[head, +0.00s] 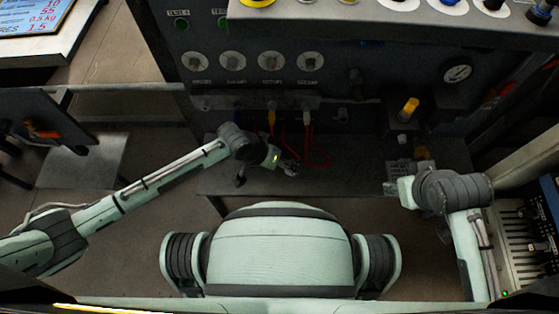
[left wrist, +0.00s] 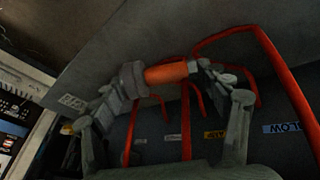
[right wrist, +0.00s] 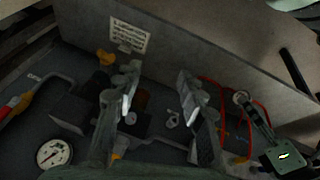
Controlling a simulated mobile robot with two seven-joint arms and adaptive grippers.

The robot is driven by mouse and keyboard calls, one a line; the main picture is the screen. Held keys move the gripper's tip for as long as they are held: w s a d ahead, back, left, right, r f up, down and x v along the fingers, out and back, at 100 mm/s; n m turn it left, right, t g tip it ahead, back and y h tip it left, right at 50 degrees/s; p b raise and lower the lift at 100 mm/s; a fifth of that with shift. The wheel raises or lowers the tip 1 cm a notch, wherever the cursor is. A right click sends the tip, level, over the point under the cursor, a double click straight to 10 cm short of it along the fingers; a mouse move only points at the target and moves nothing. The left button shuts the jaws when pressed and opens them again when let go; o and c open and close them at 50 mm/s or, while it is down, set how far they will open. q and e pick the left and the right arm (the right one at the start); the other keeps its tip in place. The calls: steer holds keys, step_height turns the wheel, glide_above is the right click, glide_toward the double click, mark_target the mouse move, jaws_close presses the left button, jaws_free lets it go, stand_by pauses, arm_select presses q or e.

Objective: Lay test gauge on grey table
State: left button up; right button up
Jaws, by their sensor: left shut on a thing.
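A round white-dialled gauge (head: 457,73) sits at the right of the dark panel and also shows in the right wrist view (right wrist: 54,153). I cannot tell whether it is the test gauge. My left gripper (head: 290,168) is low in front of the panel by the red hoses. In the left wrist view its fingers close on an orange cylinder with a grey collar (left wrist: 168,73); I cannot tell its full shape. My right gripper (right wrist: 157,78) is open, its fingers apart, above the right part of a grey bench (head: 345,180), possibly the grey table.
Red hoses (head: 310,145) hang from the panel around my left gripper. A yellow-topped fitting (head: 409,108) stands near the right arm. A blue-edged unit (head: 548,205) is at the far right. The bench centre looks clear.

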arm_select(q)
steer(key=shift+f+b, duration=0.6)
steer(key=shift+b, duration=0.05)
arm_select(e)
steer(key=shift+t+y, duration=0.3)
steer(key=shift+t, duration=0.6)
steer(key=shift+w+a+r, duration=1.15)
steer(key=shift+r, duration=0.25)
arm_select(q)
steer(key=o, duration=1.6)
steer(key=v, duration=1.2)
steer(key=shift+d+r, duration=0.1)
